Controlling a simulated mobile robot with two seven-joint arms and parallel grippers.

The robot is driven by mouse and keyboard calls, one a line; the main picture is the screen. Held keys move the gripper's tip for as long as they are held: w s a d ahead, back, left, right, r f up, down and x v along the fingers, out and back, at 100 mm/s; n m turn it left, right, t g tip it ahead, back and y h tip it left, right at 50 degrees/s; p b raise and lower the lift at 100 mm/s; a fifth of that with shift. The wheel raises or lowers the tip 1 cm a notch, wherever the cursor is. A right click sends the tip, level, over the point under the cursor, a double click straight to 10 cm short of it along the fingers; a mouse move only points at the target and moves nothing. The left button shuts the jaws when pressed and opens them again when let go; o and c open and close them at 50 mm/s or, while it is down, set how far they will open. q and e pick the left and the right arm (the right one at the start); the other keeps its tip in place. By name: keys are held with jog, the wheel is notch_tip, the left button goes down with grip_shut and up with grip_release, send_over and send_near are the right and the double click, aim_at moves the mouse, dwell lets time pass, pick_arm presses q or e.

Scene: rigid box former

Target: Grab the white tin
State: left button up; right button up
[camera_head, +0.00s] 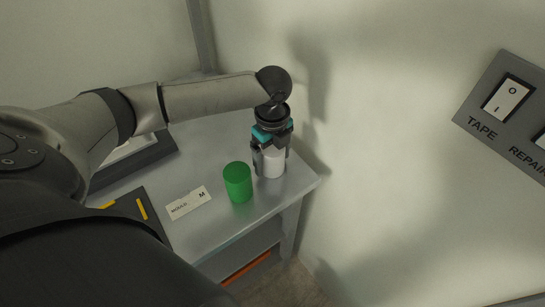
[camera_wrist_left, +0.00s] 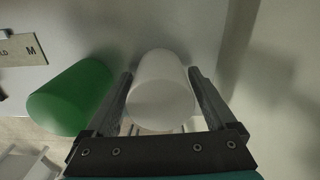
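The white tin (camera_head: 270,164) stands upright on the grey table (camera_head: 225,226), near its right corner. My left gripper (camera_head: 270,165) points down over it, with one finger on each side. In the left wrist view the white tin (camera_wrist_left: 160,92) sits between the two fingers of the gripper (camera_wrist_left: 161,72). The fingers look spread, with a thin gap at the right side; contact on the left is hard to judge. My right gripper is not in view.
A green cylinder (camera_head: 238,183) stands close to the left of the tin. A label card (camera_head: 188,203) marked M lies left of it. Dark trays (camera_head: 136,163) lie farther left.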

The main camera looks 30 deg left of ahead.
pick_arm(q)
jog(key=c, duration=1.3)
grip_shut()
jog(key=shift+r, duration=0.1)
